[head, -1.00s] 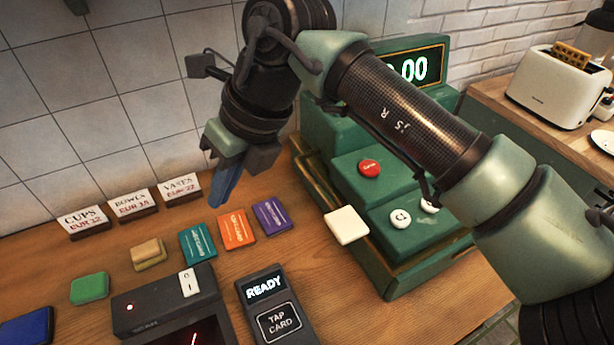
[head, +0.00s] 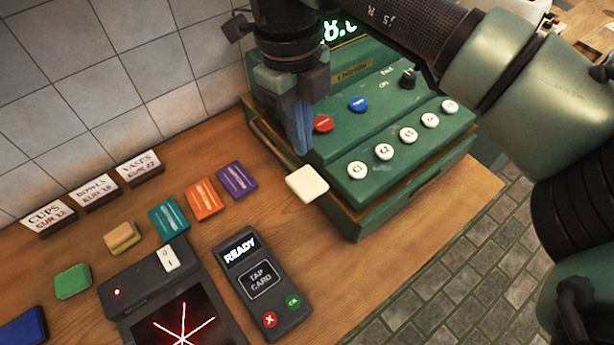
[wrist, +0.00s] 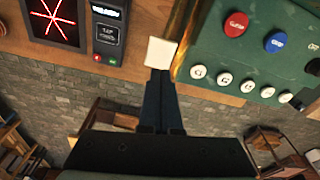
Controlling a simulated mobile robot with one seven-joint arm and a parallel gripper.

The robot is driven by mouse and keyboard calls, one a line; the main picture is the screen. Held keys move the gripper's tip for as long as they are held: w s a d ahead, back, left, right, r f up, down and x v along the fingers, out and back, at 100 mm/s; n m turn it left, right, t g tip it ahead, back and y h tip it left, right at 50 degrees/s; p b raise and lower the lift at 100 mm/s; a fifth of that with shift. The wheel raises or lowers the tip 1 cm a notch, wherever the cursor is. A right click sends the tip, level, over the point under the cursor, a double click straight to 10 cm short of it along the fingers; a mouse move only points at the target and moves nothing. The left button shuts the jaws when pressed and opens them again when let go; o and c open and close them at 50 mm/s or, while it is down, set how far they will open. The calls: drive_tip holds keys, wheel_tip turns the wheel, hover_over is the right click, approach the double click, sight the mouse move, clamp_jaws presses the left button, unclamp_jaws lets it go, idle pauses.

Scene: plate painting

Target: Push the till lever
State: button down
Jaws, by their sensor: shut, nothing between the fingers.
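The green till (head: 400,155) stands on the wooden counter, with a red button, a blue button, a black knob and a row of white keys. A cream square paddle (head: 307,184), which looks like the till lever's end, sticks out at the till's left side. My gripper (head: 303,150) is shut and empty, its blue fingers pointing down just behind the paddle in the head view. In the wrist view the paddle (wrist: 160,53) is right at the shut fingertips (wrist: 160,72); I cannot tell whether they touch. The lever's arm is not clearly visible.
A card reader (head: 262,283) showing READY and a scanner (head: 172,300) with red lines stand left of the till. Teal, orange and purple (head: 236,181) blocks lie behind them, before the price signs (head: 95,192). The counter right of the card reader is bare.

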sight(307, 182)
drive_tip(key=shift+s+d+f+b, duration=0.15)
drive_tip(key=shift+f+b, duration=0.9)
drive_tip(key=shift+f, duration=0.7)
drive_tip(key=shift+s+d+f+b, duration=0.1)
drive_tip(key=shift+f+b, duration=0.95)
drive_tip(key=shift+f, duration=0.65)
